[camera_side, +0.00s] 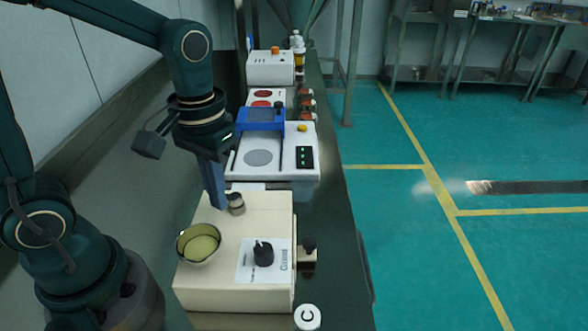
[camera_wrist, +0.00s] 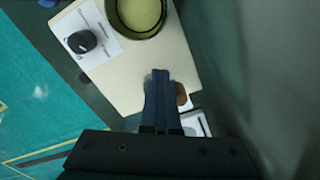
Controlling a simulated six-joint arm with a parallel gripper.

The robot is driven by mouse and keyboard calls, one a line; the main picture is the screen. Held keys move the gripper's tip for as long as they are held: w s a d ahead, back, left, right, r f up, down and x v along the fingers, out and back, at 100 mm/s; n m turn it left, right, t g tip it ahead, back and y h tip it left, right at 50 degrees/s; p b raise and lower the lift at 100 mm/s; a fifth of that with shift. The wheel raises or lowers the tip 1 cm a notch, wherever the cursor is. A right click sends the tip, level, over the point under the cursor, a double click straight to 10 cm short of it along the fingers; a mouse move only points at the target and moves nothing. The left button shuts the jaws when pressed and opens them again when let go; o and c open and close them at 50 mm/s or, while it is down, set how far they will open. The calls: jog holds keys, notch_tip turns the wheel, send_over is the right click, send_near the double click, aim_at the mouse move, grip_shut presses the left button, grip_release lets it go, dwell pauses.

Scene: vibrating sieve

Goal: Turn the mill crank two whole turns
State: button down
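A cream box (camera_side: 210,265), which I take to be the mill, stands at the front of the bench. A round glass bowl (camera_side: 199,243) with yellowish contents sits on its top; the bowl also shows in the wrist view (camera_wrist: 138,14). A black knob (camera_side: 263,254) sits on a white label plate. A short metallic-brown post (camera_side: 236,204) stands at the box's far edge. I cannot tell for certain which part is the crank. My gripper (camera_side: 220,204) points down beside the post; its fingers look together in the wrist view (camera_wrist: 160,80), with a brown piece (camera_wrist: 181,94) right beside them.
A dark knob on a bracket (camera_side: 308,246) sticks out from the box's right side. A white device with a grey disc (camera_side: 258,158) and blue part (camera_side: 262,117) stands behind. A white lid marked C (camera_side: 307,316) is at the front. Open floor (camera_side: 400,230) lies to the right.

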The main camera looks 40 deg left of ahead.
jog(key=shift+w+a, duration=0.15)
jog(key=shift+a, duration=0.9)
jog(key=shift+w, duration=0.15)
jog(key=shift+w+a, duration=0.2)
jog(key=shift+w, duration=0.4)
jog(key=shift+w+a, duration=0.15)
jog(key=shift+w, duration=0.4)
jog(key=c, duration=0.8)
grip_release()
jog(key=shift+d, duration=0.1)
jog(key=shift+s, duration=0.1)
jog(key=shift+o, duration=0.8)
jog(key=shift+r, duration=3.5)
